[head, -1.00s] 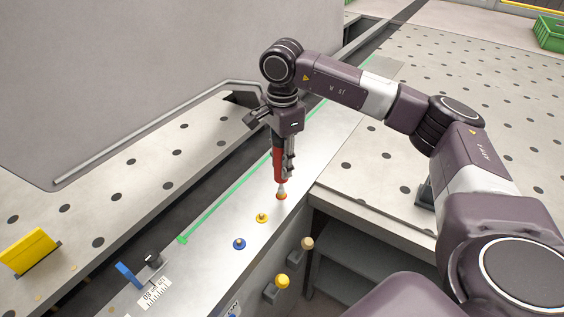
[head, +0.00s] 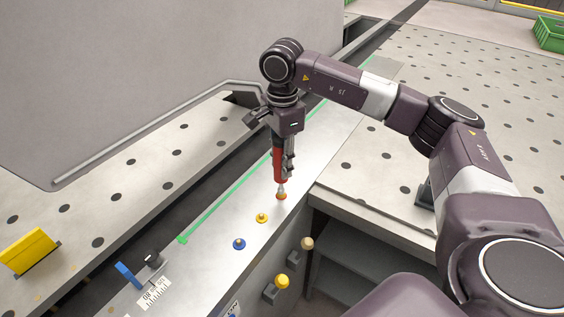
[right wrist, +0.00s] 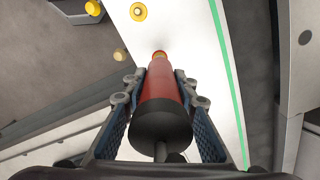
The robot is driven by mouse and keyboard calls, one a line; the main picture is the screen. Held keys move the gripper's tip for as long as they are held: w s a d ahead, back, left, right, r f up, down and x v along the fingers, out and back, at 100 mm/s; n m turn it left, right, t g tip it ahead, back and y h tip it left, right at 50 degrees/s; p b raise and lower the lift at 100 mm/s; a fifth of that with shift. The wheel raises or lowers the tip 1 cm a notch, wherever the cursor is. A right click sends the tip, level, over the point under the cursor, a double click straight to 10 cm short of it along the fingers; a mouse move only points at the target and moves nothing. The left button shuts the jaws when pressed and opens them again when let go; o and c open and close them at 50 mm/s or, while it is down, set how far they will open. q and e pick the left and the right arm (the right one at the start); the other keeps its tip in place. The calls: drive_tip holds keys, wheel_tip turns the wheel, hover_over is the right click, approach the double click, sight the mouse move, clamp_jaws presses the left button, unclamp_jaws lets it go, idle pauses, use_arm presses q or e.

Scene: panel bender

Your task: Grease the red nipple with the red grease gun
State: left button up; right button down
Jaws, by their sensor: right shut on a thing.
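The red grease gun (head: 279,163) is upright, nozzle down, in my right gripper (head: 283,158), which is shut on it. In the right wrist view the gun (right wrist: 163,92) sits between both fingers of the gripper (right wrist: 158,105). Its nozzle tip is at the red-orange nipple (head: 281,196) on the metal strip and appears to touch it. The nozzle hides most of that nipple; whether it is fully seated I cannot tell. A yellow nipple (head: 262,217) and a blue nipple (head: 239,244) stand in line nearer the camera. My left gripper is not in view.
A green line (head: 225,203) runs along the strip (head: 205,258). A blue tab (head: 127,274), black knob (head: 152,258) and scale lie at the near end. Yellow (head: 282,281) and tan (head: 307,243) knobs stick out below the strip's edge. The perforated table (head: 480,100) at right is mostly clear.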

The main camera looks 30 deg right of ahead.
drive_tip(key=shift+r+p, duration=0.55)
drive_tip(key=shift+r, duration=0.15)
drive_tip(key=shift+r+p, duration=1.65)
drive_tip(key=shift+r, duration=1.1)
